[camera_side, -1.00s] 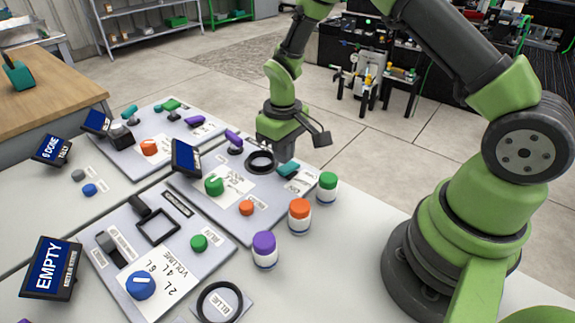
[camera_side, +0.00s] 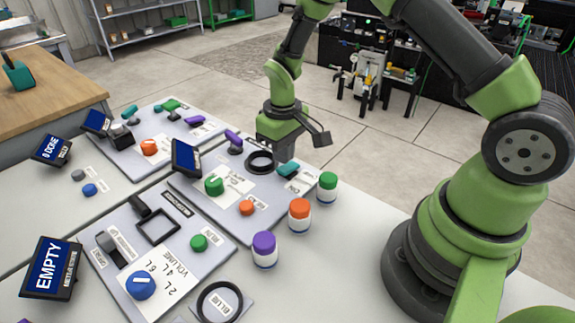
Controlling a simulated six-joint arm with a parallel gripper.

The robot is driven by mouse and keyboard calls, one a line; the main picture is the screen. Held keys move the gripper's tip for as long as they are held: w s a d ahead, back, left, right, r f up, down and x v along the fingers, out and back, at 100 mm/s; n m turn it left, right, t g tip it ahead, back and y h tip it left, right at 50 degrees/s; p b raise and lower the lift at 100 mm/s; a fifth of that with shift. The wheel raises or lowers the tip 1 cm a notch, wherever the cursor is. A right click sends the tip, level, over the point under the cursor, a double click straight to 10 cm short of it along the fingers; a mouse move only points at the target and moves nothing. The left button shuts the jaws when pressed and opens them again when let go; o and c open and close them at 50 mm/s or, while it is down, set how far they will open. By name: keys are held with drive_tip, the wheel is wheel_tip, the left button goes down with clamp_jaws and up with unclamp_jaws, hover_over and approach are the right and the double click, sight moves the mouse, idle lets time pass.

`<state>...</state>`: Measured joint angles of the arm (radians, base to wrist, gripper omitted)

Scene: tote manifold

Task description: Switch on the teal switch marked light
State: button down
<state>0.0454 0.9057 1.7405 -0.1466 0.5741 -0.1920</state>
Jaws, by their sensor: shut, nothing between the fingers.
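A teal switch (camera_side: 288,169) sits near the right corner of the middle panel (camera_side: 237,223), beside a black ring. My gripper (camera_side: 286,157) is shut and empty, pointing down just behind the teal switch. Its fingertips are very close to the switch; I cannot tell whether they touch it. A second teal part, a lever (camera_side: 129,111), stands on the far left panel (camera_side: 185,160).
The black ring (camera_side: 261,161) is left of my gripper. Green-capped (camera_side: 327,186), orange-capped (camera_side: 299,214) and purple-capped (camera_side: 264,249) jars stand along the panel's right side. A dark screen (camera_side: 186,157) rises left of the ring. A purple lever (camera_side: 233,139) is behind it.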

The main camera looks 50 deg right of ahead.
drive_tip(key=shift+f, duration=1.35)
idle(0.6)
drive_tip(key=shift+r, duration=3.5)
drive_tip(key=shift+r, duration=0.15)
wheel_tip(320, 180, up, 7)
drive_tip(key=t, duration=0.1)
hover_over(283, 169)
drive_tip(key=s, duration=0.1)
drive_tip(key=s+a+r+m+t, duration=0.2)
drive_tip(key=s+r+t, duration=0.1)
drive_tip(key=s+r, duration=0.4)
drive_tip(key=s+a+r+m+t+y, duration=0.2)
drive_tip(key=s+r, duration=0.4)
drive_tip(key=s, duration=0.5)
drive_tip(key=shift+s+r+t, duration=0.15)
drive_tip(key=shift+r+t, duration=0.25)
drive_tip(key=shift+t, duration=0.2)
drive_tip(key=c, duration=1.8)
unclamp_jaws()
drive_tip(key=shift+a, duration=0.1)
